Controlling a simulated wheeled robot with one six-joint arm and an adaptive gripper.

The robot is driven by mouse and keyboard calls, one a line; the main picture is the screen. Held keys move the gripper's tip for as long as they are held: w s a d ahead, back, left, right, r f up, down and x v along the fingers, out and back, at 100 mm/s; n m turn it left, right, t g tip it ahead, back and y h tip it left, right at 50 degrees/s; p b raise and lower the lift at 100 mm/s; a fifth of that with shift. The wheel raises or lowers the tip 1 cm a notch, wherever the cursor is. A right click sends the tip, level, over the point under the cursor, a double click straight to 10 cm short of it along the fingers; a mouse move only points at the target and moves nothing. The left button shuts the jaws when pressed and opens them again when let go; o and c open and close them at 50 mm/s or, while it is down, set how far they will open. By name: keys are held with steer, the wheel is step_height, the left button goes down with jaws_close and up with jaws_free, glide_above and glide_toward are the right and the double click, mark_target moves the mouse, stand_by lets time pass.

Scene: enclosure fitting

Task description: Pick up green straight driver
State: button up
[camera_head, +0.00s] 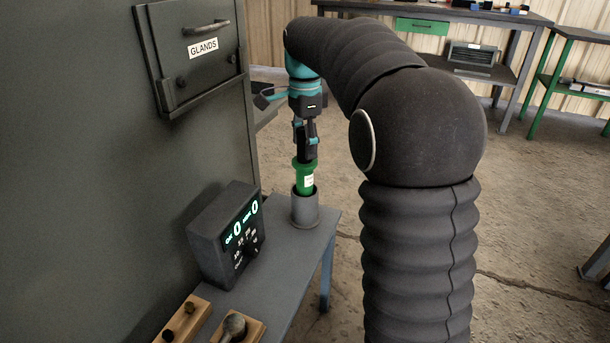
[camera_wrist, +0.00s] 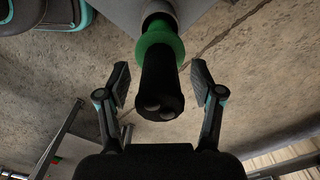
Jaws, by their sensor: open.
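The green straight driver (camera_head: 304,178) stands upright in a grey cup-shaped holder (camera_head: 305,211) at the far end of the bench. It has a green body with a white label and a black upper part. In the wrist view the driver's black end (camera_wrist: 160,92) and green collar (camera_wrist: 160,47) show between my fingers. My gripper (camera_head: 306,138) is above the driver and points down at it. In the wrist view my gripper (camera_wrist: 160,88) is open, with a finger on either side of the black part and a gap on both sides.
A grey bench (camera_head: 284,268) carries a box with a lit display (camera_head: 228,235) and wooden blocks (camera_head: 184,319) at the near end. A tall dark cabinet (camera_head: 190,130) labelled GLANDS stands close on the left. Workbenches stand at the back right, with open floor before them.

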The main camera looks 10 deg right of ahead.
steer(key=shift+f, duration=0.45)
jaws_close()
steer(key=shift+r, duration=0.1)
steer(key=shift+r, duration=0.1)
step_height(320, 180, up, 21)
steer(key=p, duration=0.4)
steer(key=shift+p, duration=0.4)
stand_by(0.8)
